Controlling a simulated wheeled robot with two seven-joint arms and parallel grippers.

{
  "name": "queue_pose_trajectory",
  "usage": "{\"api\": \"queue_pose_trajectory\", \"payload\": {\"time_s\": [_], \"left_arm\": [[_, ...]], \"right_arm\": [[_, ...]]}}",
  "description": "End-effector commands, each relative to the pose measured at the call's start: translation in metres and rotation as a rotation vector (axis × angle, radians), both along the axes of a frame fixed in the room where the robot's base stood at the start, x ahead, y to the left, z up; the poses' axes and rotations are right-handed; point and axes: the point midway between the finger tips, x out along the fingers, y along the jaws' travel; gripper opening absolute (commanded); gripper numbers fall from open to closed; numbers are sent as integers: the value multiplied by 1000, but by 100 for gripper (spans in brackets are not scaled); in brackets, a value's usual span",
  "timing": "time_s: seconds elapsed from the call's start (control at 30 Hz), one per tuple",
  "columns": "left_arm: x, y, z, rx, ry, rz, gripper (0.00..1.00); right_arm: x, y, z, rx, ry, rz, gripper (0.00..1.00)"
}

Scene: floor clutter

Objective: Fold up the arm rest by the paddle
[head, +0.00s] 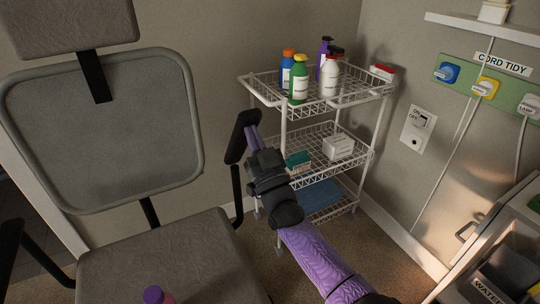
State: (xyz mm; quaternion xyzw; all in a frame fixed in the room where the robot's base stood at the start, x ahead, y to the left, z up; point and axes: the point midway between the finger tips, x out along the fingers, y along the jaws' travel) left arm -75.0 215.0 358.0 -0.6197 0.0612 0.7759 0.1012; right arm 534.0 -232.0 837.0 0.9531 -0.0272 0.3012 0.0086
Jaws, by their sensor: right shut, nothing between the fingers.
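A grey office chair with a mesh back (100,125) and a padded seat (165,255) fills the left side of the head view. Its black arm rest on the right (239,140) has a long pad standing steeply, nearly upright, above a thin black support (237,190). My right gripper (252,132) is shut and empty, its purple fingers pointing up beside the pad's right side. They overlap the pad in the picture; I cannot tell whether they touch. I cannot make out a separate paddle. Another black arm rest (45,250) shows at lower left.
A white wire cart (262,90) with several bottles and boxes stands close behind my right gripper. A grey unit (500,240) is at lower right. Carpet is clear between cart and unit.

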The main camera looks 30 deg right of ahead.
Motion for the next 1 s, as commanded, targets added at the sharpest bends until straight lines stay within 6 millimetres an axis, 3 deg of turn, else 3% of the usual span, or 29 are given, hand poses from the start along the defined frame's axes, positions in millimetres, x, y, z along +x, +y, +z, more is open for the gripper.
{"api": "queue_pose_trajectory", "payload": {"time_s": [0.03,0.3,0.6,1.0], "left_arm": [[6,0,18,0,-17,0,59],[18,0,43,0,-45,0,59],[23,1,38,1,-52,0,59],[16,1,34,1,-39,0,59]], "right_arm": [[7,-1,23,2,30,-1,0],[55,-3,43,17,266,0,0],[97,-6,50,27,456,0,0],[118,-7,55,32,551,-1,0]]}}
